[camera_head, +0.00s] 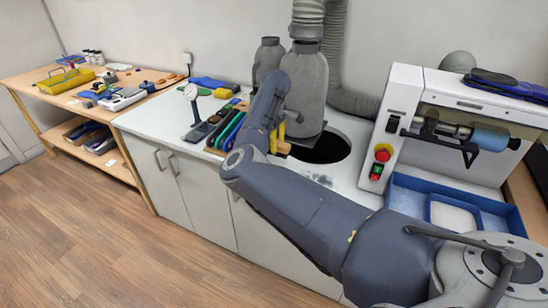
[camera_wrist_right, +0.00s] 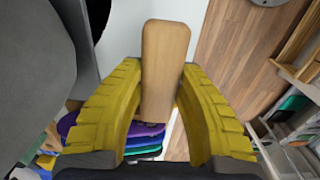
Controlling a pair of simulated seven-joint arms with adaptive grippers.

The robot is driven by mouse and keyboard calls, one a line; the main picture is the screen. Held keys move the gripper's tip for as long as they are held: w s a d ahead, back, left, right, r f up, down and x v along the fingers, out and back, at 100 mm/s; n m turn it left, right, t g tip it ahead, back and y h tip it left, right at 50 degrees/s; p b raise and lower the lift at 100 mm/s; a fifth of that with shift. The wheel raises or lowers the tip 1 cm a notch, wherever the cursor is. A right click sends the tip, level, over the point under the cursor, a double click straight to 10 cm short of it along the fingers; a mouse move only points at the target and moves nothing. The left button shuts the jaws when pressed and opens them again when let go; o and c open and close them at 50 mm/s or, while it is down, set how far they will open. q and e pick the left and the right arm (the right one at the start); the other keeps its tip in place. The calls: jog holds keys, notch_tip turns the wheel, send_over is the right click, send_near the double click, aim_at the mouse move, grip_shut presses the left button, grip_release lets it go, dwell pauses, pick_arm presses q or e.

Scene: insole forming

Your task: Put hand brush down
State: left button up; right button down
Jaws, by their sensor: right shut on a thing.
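The hand brush (camera_wrist_right: 165,60) shows in the right wrist view as a light wooden block with rounded corners. It stands between the two yellow ribbed fingers of my right gripper (camera_wrist_right: 161,88), which are shut on it. Its bristles cannot be made out. In the head view my right gripper (camera_head: 278,139) is over the white bench top, left of the round black hole, with a bit of tan wood beside the yellow fingers. My own arm hides part of this area. My left gripper is not in view.
Several coloured insoles (camera_head: 231,127) stand in a wooden rack just left of my right gripper. A grey dust-extraction hood (camera_head: 305,85) is behind it, by the round black hole (camera_head: 328,150). A white machine (camera_head: 400,95) and blue tray (camera_head: 407,199) are at right. A cluttered wooden table (camera_head: 22,78) stands left.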

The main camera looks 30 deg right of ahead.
jog(key=shift+f, duration=3.05)
jog(key=shift+f, duration=0.15)
jog(key=c, duration=1)
grip_release()
notch_tip(320, 180, up, 12)
jog(key=shift+r, duration=0.2)
jog(key=shift+f, duration=0.1)
